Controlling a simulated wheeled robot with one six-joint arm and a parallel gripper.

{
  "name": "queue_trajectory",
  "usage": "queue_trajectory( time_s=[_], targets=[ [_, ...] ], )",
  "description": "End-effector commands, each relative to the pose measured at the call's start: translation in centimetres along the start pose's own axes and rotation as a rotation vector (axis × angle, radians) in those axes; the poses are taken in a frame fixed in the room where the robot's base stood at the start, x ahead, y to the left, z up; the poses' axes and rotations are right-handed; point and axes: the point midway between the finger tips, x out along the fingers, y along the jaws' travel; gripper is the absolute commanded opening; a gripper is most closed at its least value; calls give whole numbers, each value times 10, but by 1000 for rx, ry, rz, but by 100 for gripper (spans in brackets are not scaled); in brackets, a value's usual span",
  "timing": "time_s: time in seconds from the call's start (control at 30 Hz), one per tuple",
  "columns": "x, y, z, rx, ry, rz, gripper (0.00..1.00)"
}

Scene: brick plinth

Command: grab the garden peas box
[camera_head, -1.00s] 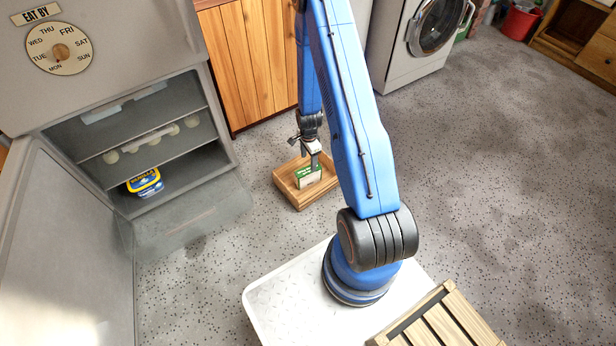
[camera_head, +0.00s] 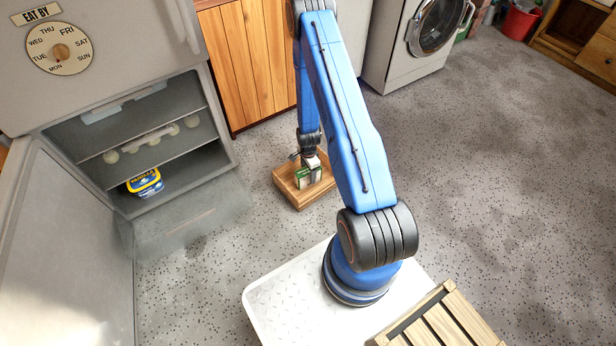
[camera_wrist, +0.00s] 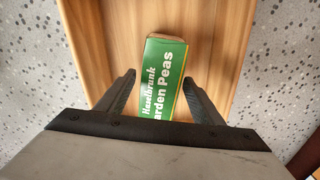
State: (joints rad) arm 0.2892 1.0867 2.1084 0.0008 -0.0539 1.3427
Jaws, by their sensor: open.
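The garden peas box (camera_wrist: 161,78) is green and white with white lettering. It stands in a shallow wooden tray (camera_head: 287,187) on the floor. In the head view the box (camera_head: 302,178) is partly hidden by my gripper (camera_head: 313,168), which is right at it from above. In the wrist view my gripper (camera_wrist: 160,92) is open, with one finger on each side of the box. Gaps show between the fingers and the box, and its lower end is hidden behind the gripper body.
An open fridge (camera_head: 70,143) stands at the left, with a yellow and blue tub (camera_head: 145,182) inside. A wooden cabinet (camera_head: 247,62) is behind the tray. A slatted wooden crate (camera_head: 440,322) sits on my base. The floor at right is clear.

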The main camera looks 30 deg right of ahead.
Motion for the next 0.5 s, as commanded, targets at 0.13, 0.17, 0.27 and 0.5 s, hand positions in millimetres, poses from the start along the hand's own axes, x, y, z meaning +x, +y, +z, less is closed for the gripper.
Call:
queue_trajectory(
  time_s=[0.13, 0.17, 0.27, 0.5],
  targets=[
    [20, 2, 3, 0, 0, 2, 61],
    [24, 2, 2, 0, -1, 2, 61],
    [34, 1, 2, 0, 0, 1, 61],
    [38, 1, 2, 0, 0, 0, 61]
  ],
)
